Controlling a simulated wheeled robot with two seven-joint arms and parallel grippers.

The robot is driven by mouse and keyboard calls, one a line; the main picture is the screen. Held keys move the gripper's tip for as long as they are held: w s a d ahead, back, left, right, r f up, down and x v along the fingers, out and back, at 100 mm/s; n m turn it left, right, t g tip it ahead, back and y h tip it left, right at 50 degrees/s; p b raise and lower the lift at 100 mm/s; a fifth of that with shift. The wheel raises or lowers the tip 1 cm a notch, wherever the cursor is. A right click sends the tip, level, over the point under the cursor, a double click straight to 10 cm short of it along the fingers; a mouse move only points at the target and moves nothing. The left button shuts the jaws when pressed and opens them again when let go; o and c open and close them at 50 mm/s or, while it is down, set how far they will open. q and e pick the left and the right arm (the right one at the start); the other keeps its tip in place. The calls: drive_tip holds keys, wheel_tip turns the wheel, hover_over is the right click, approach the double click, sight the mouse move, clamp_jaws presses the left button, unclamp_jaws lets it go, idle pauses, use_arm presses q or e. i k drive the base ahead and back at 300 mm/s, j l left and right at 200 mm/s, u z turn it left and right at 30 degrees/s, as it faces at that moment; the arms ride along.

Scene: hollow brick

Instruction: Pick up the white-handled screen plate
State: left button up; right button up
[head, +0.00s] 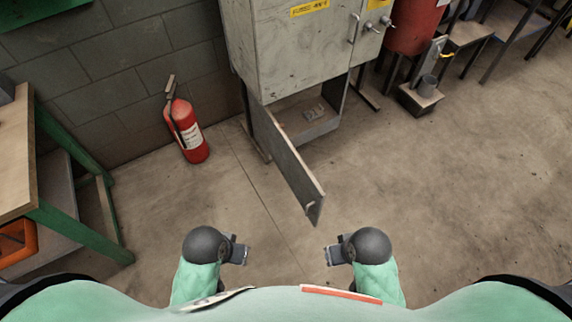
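I cannot make out a white-handled screen plate for certain. A small pale grey object (314,113) lies inside the open lower compartment of the grey cabinet (295,50); it is too small to identify. My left gripper (243,254) and my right gripper (330,256) are low in the head view, close in front of my body. They face each other with a gap between them. Both are well apart from the cabinet, and nothing shows in either. Their fingers are too small to tell open from shut.
The cabinet's lower door (290,165) hangs open toward me, its free end jutting over the floor. A red fire extinguisher (187,130) stands by the wall. A wooden-topped bench (18,150) with green legs is at left. The concrete floor (430,190) at right is clear.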

sight(316, 113)
drive_tip(key=i+l, duration=0.2)
drive_tip(key=l, duration=0.2)
drive_tip(key=i+l+u, duration=0.1)
drive_tip(key=i+l, duration=0.15)
drive_tip(key=l, duration=0.15)
drive_tip(key=i+l+u, duration=0.1)
drive_tip(key=l, duration=0.3)
drive_tip(key=i+l, duration=0.3)
drive_tip(key=l, duration=0.15)
drive_tip(key=i+l+u, duration=0.1)
drive_tip(key=l, duration=0.3)
drive_tip(key=i+l, duration=0.25)
drive_tip(key=l, duration=0.2)
drive_tip(key=i+l+u, duration=0.1)
drive_tip(key=l, duration=0.35)
drive_tip(key=i+l, duration=0.25)
drive_tip(key=l, duration=0.2)
drive_tip(key=u, duration=0.05)
